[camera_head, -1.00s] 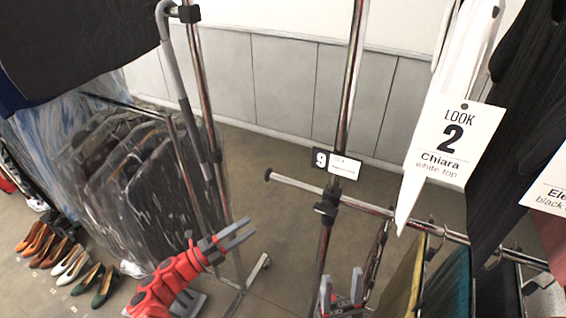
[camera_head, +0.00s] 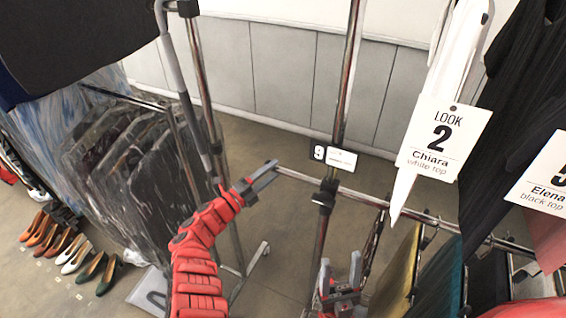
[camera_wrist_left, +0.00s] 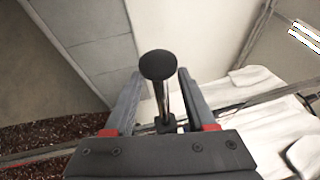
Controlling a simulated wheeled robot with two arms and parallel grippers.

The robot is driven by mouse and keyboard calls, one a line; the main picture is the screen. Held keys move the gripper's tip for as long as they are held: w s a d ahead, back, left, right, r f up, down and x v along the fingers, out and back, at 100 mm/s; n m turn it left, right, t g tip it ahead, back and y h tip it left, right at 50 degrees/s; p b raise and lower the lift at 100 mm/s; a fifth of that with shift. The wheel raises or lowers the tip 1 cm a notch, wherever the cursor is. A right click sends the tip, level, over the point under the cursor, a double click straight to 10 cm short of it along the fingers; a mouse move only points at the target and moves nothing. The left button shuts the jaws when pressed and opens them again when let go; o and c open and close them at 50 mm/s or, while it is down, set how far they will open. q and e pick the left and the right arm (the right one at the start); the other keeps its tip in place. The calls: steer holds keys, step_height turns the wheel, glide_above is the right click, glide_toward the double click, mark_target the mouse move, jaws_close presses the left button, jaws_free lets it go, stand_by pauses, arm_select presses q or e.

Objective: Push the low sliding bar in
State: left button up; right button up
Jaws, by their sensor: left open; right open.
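The low sliding bar (camera_head: 298,176) is a horizontal chrome tube. It passes through a black clamp (camera_head: 325,196) on an upright chrome post and runs right among hanging clothes. My left gripper (camera_head: 268,171) is at the bar's left end, its open fingers pointing along it. In the left wrist view the bar's round black end cap (camera_wrist_left: 158,65) shows between the two fingers, with the tube and clamp behind it. I cannot tell whether the cap touches a finger. My right gripper (camera_head: 340,272) is open and empty, low in front of the post.
A white top with a "Look 2 Chiara" tag (camera_head: 443,138) and black garments hang at the right. Coloured garments (camera_head: 402,265) hang from the bar. A rack of covered clothes (camera_head: 165,165) stands at the left, with several shoes (camera_head: 75,255) on the floor beside it.

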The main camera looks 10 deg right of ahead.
arm_select(q)
steer(key=x, duration=0.4)
steer(key=shift+w+d+b, duration=0.2)
steer(key=shift+d+b, duration=0.1)
jaws_close()
stand_by(1.2)
